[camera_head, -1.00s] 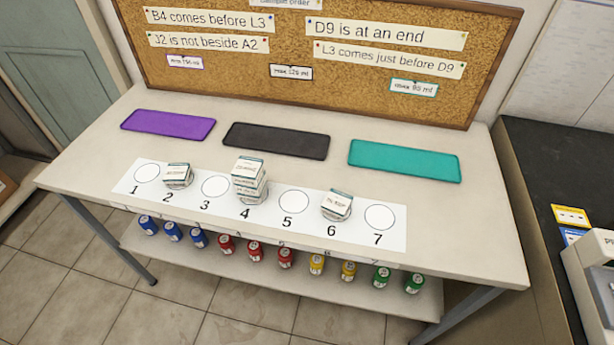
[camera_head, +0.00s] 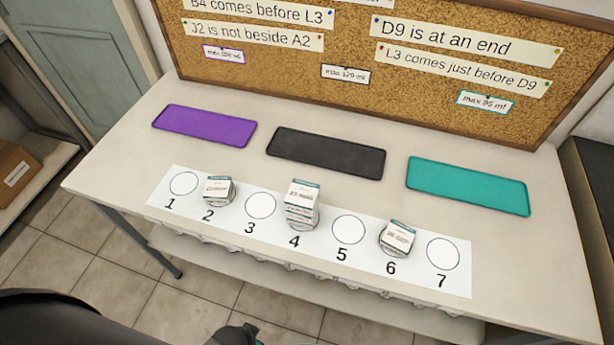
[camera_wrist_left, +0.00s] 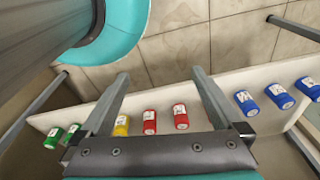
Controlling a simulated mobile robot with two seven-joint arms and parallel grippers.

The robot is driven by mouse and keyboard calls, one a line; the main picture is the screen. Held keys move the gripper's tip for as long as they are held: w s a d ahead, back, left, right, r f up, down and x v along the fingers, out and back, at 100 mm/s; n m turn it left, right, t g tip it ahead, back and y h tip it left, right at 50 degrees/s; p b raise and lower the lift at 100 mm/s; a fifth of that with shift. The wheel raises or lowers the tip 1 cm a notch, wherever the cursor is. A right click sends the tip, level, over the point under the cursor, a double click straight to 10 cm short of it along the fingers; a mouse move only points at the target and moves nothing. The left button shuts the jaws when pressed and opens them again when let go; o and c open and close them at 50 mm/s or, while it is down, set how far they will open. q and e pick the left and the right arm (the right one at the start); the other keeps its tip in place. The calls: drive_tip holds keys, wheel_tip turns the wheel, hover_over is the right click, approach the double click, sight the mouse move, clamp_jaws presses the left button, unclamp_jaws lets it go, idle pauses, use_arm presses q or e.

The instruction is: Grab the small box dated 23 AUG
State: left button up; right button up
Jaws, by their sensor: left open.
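Small white boxes with printed labels stand on the numbered strip: one at circle 2 (camera_head: 218,189), a taller stack at circle 4 (camera_head: 302,204), and one at circle 6 (camera_head: 397,237). Their label print is too small and blurred for me to read a 23 AUG date. My left gripper (camera_wrist_left: 158,75) is open and empty in the left wrist view, its fingers pointing over the lower shelf and floor, away from the boxes. A dark part of my arm shows at the bottom of the head view. My right gripper is not in view.
Purple (camera_head: 205,125), black (camera_head: 326,153) and teal (camera_head: 468,186) trays lie behind the numbered strip (camera_head: 455,282). A cork board (camera_head: 350,100) stands at the back.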

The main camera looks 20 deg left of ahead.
use_arm(q)
drive_tip(key=w+d+r+t+p, duration=0.15)
drive_tip(key=w+r, duration=0.35)
drive_tip(key=r, duration=0.8)
drive_tip(key=w+r+p, duration=0.2)
drive_tip(key=w+r, duration=0.3)
drive_tip(key=r, duration=0.9)
drive_tip(key=w+d+r+m+h, duration=0.3)
drive_tip(key=w+d+r+m, duration=0.5)
drive_tip(key=d+r+m, duration=0.5)
wheel_tip(320, 180, up, 7)
drive_tip(key=m+g+y, duration=0.3)
drive_tip(key=m, duration=1.8)
hover_over(302, 193)
wheel_tip(302, 193, down, 15)
drive_tip(key=shift+f+b, duration=0.2)
drive_tip(key=shift+b, duration=0.85)
drive_tip(key=c, duration=1.3)
